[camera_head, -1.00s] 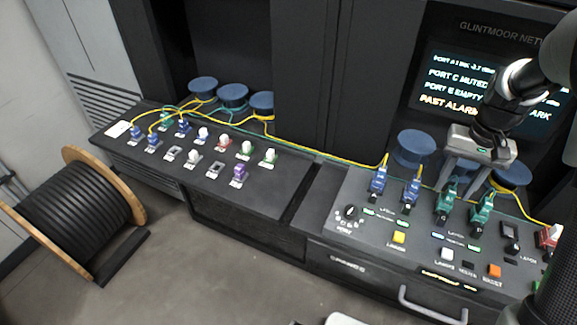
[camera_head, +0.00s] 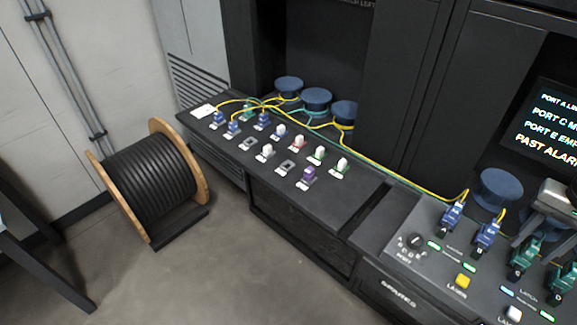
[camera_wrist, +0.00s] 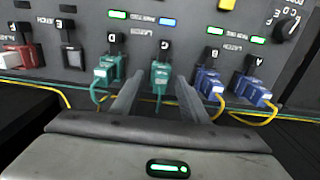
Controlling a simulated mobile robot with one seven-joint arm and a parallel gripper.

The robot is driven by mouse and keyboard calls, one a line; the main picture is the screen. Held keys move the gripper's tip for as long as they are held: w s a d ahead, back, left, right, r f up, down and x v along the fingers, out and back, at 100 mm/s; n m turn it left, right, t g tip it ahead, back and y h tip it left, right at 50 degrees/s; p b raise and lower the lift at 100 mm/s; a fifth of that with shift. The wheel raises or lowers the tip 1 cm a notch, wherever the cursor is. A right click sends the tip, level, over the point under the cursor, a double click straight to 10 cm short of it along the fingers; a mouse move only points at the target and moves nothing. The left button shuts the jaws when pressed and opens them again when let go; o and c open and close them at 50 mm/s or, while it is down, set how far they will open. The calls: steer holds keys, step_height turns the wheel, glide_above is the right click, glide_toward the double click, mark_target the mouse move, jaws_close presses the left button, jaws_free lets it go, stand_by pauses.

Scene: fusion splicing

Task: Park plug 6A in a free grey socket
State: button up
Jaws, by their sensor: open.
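I cannot read a 6A mark on any plug. On the left panel (camera_head: 262,185), blue plugs (camera_head: 233,129), a green plug (camera_head: 248,112), several white plugs (camera_head: 266,152) and a purple plug (camera_head: 308,176) stand in sockets. Two grey sockets there look empty, one at the left (camera_head: 248,143) and one beside the purple plug (camera_head: 286,167). My gripper (camera_wrist: 157,98) is open above the right console. Its fingers stand on either side of green plug C (camera_wrist: 160,77) in the wrist view, with gaps showing. The gripper is partly cut off at the right edge of the head view.
Blue plugs A (camera_wrist: 252,90) and B (camera_wrist: 208,82) and green plug D (camera_wrist: 107,70) flank plug C. Port E (camera_wrist: 72,55) shows no coloured plug. Yellow and green cables run along the panel's back by blue round spools (camera_head: 316,100). A cable drum (camera_head: 150,185) stands on the floor.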

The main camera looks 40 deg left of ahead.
mark_target(536, 245)
stand_by(0.5)
jaws_close()
steer(key=shift+r, duration=0.1)
steer(key=shift+r+p, duration=2.3)
steer(key=shift+r, duration=0.6)
steer(key=shift+s, duration=0.15)
